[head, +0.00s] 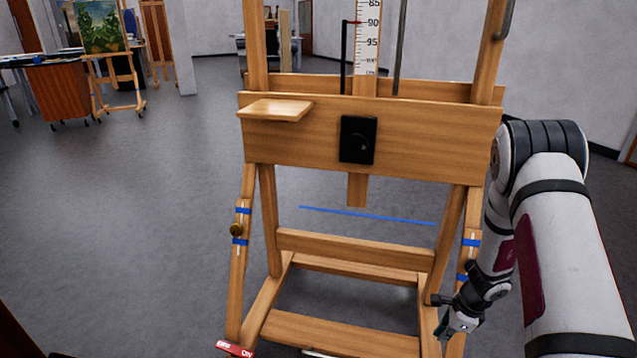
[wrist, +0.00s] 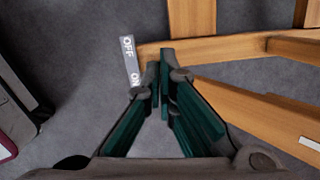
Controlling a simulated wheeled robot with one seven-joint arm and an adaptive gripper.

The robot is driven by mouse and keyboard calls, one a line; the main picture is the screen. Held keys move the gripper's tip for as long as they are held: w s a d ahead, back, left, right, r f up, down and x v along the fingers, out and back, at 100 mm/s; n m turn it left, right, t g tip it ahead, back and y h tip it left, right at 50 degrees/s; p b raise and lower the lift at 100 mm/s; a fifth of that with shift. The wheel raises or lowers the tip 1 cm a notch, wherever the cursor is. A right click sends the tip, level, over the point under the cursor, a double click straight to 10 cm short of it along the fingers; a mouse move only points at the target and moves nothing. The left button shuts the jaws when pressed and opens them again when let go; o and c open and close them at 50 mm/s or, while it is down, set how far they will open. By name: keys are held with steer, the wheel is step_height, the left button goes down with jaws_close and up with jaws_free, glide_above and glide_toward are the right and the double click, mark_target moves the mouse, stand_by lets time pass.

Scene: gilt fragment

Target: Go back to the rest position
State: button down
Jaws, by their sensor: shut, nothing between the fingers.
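My gripper (head: 462,326) is low at the right in the head view, beside the easel's right front leg. In the wrist view its green fingers (wrist: 161,62) are together at the tips, with nothing between them. The wooden easel (head: 400,140) stands upright in front of me. A grey OFF/ON plate (wrist: 130,60) shows just left of the fingertips in the wrist view, by a wooden easel member (wrist: 220,47). I cannot tell whether the fingers touch it. My arm reaches down along the right side of the head view.
The easel has a small shelf (head: 276,110), a black knob block (head: 358,139) and a red ON/OFF plate (head: 234,349) at its left foot. A blue line (head: 365,215) shows on the floor behind. A cabinet (head: 62,92) and another easel stand far left. Floor at left is clear.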

steer(key=w+a+r+n+y, duration=0.1)
steer(key=a+r+n, duration=0.25)
steer(key=r, duration=0.55)
steer(key=a+r+n+y, duration=0.1)
steer(key=a+r+n, duration=0.1)
steer(key=a+r, duration=0.5)
steer(key=s+a+r+n, duration=0.3)
steer(key=r, duration=0.4)
steer(key=s+a+r+n, duration=0.2)
steer(key=s+r, duration=0.1)
steer(key=r, duration=0.5)
steer(key=s+a+r+n+g, duration=0.1)
steer(key=s+a+r+n, duration=0.2)
steer(key=s, duration=0.4)
steer(key=s+a+r+n, duration=0.1)
steer(key=s+r+n, duration=0.2)
steer(key=s+r, duration=0.4)
steer(key=s+d+n+h, duration=0.35)
steer(key=s+n, duration=0.25)
steer(key=s, duration=1.2)
step_height(320, 180, up, 34)
steer(key=t+p, duration=0.3)
steer(key=p, duration=2.8)
steer(key=shift+w+t, duration=0.3)
steer(key=shift+w, duration=0.15)
